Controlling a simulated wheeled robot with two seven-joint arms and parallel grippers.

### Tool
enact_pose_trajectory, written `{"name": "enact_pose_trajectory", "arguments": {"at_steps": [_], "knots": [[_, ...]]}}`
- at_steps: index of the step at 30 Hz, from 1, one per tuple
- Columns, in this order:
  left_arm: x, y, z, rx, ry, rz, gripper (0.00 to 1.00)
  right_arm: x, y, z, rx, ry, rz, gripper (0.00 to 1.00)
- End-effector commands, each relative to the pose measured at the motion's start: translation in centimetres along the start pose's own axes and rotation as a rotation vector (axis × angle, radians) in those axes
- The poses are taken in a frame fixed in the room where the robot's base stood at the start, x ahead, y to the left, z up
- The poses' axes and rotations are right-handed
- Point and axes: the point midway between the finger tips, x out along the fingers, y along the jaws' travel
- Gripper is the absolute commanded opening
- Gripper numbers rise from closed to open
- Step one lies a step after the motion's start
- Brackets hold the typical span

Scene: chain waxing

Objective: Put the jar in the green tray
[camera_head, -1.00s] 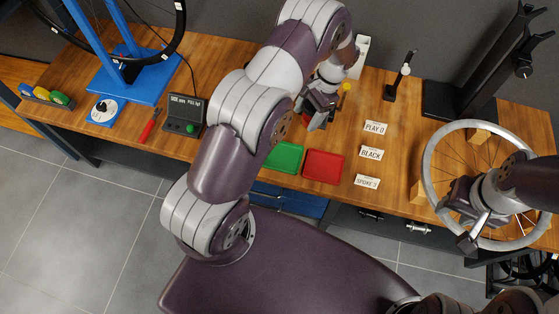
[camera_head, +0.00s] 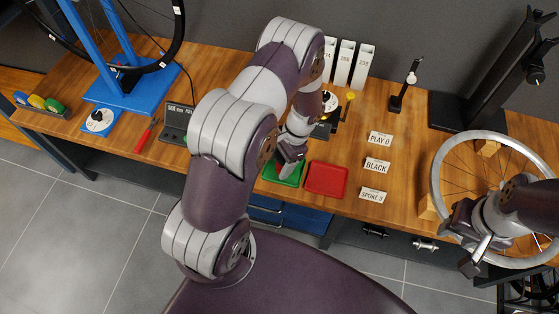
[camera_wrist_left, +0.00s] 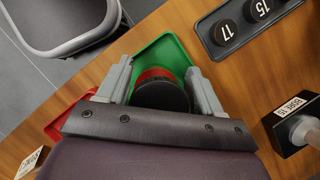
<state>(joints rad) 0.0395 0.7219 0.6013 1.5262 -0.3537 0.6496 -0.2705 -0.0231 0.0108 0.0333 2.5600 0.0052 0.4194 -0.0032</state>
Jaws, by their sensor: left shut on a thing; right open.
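The jar (camera_wrist_left: 160,90), dark with a red band, is between the fingers of my left gripper (camera_wrist_left: 162,88) in the left wrist view. The gripper is shut on it. The green tray (camera_wrist_left: 165,46) is directly behind the jar in that view. In the head view my left gripper (camera_head: 288,168) is over the green tray (camera_head: 268,176) and covers part of it; the jar is hidden there. I cannot tell whether the jar touches the tray floor. My right gripper (camera_head: 478,250) is open and empty by the wheel at the right.
A red tray (camera_head: 326,179) is just right of the green tray. Label cards (camera_head: 377,165) lie further right. A wheel rim (camera_head: 440,195) is at the right. A dark device (camera_head: 174,122) and a red-handled tool (camera_head: 145,137) are on the left. A numbered dark holder (camera_wrist_left: 268,32) is nearby.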

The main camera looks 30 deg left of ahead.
Motion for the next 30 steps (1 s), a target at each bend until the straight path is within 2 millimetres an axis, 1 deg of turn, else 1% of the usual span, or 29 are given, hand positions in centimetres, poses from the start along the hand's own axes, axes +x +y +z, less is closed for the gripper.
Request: {"name": "enact_pose_trajectory", "arguments": {"at_steps": [2, 3, 4, 5, 13, 16, 17, 20, 24, 27, 30], "knots": [[0.3, 0.0, -0.1, 0.0, 0.0, 0.0, 0.29, 0.2, 0.0, 0.0, 0.0, 0.0, 0.0, 0.43], [0.2, 0.0, -0.1, 0.0, 0.0, 0.0, 0.75, 0.1, 0.0, 0.0, 0.0, 0.0, 0.0, 0.43], [0.2, 0.0, -0.1, 0.0, 0.0, 0.0, 0.85, 0.1, 0.0, 0.0, 0.0, 0.0, 0.0, 0.43], [0.2, 0.0, -0.1, 0.0, 0.0, 0.0, 0.91, 0.1, 0.0, 0.0, 0.0, 0.0, 0.0, 0.43], [0.1, 0.0, -0.1, 0.0, 0.0, 0.0, 0.91, 0.0, 0.0, 0.0, 0.0, 0.0, 0.0, 0.43], [-0.9, -0.1, 0.0, 0.0, 0.002, -0.002, 0.91, -0.3, 0.0, 0.0, 0.0, 0.0, 0.0, 0.43], [-1.5, -0.1, 0.0, 0.001, 0.003, -0.003, 0.91, -0.4, 0.0, -0.1, 0.0, 0.0, 0.0, 0.43], [-4.2, -0.1, 0.0, 0.001, 0.005, -0.004, 0.91, -0.8, 0.0, -0.1, 0.0, 0.0, 0.0, 0.43], [-8.0, -0.1, 0.0, 0.001, 0.003, -0.003, 0.91, -1.3, 0.0, -0.2, 0.0, 0.0, 0.0, 0.43], [-10.1, 0.0, 0.0, 0.0, 0.002, -0.002, 0.91, -1.6, 0.0, -0.2, 0.0, 0.0, 0.0, 0.43], [-11.4, -0.1, 0.0, 0.001, 0.001, -0.002, 0.91, -1.7, 0.0, -0.2, 0.0, 0.0, 0.0, 0.43]]}}
